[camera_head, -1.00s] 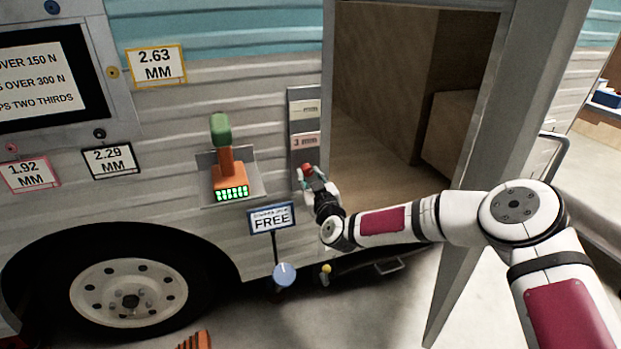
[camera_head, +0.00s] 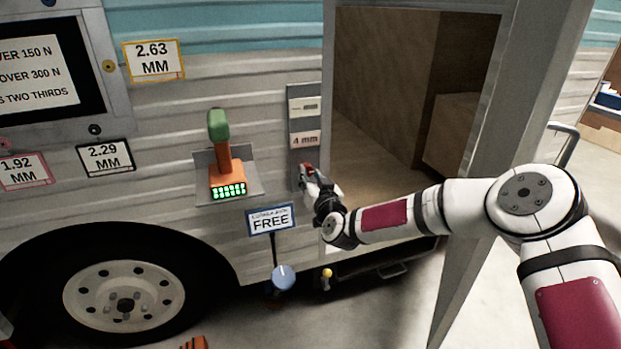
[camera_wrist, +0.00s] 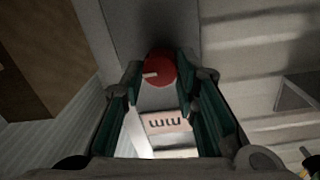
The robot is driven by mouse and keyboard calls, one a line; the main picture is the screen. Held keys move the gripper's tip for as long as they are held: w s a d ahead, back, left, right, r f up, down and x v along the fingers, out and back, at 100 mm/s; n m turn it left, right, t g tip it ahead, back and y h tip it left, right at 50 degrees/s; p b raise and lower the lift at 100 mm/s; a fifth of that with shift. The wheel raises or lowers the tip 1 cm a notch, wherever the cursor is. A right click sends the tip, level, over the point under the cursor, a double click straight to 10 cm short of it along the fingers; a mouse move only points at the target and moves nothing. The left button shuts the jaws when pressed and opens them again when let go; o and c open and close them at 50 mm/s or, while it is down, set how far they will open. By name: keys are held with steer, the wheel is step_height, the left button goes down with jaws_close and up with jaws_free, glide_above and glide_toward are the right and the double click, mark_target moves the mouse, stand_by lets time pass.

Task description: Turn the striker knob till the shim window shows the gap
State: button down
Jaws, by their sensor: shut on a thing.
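The red striker knob (camera_wrist: 160,68) has a short white mark pointing left in the wrist view. My gripper (camera_wrist: 160,84) is shut on the knob, one teal-lined finger on each side. In the head view the gripper (camera_head: 307,176) is at the lower end of the grey strip (camera_head: 296,155) beside the door opening, mostly hiding the knob. Above it a pink window (camera_head: 305,139) seems to read "4 mm". In the wrist view this window (camera_wrist: 163,122) shows upside-down "mm". A paler window (camera_head: 304,107) higher up has text too small to read.
Cards read 2.63 mm (camera_head: 153,60), 2.29 mm (camera_head: 105,158) and 1.92 mm (camera_head: 24,171). An orange device with a green top (camera_head: 219,125) sits on a bracket left of the strip. A sign reading "FREE" (camera_head: 270,220) stands below. The doorway is open at right.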

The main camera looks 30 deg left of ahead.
steer(key=c, duration=1.2)
jaws_free()
steer(key=shift+c, duration=0.2)
steer(key=v, duration=1.2)
steer(key=shift+d+r, duration=0.1)
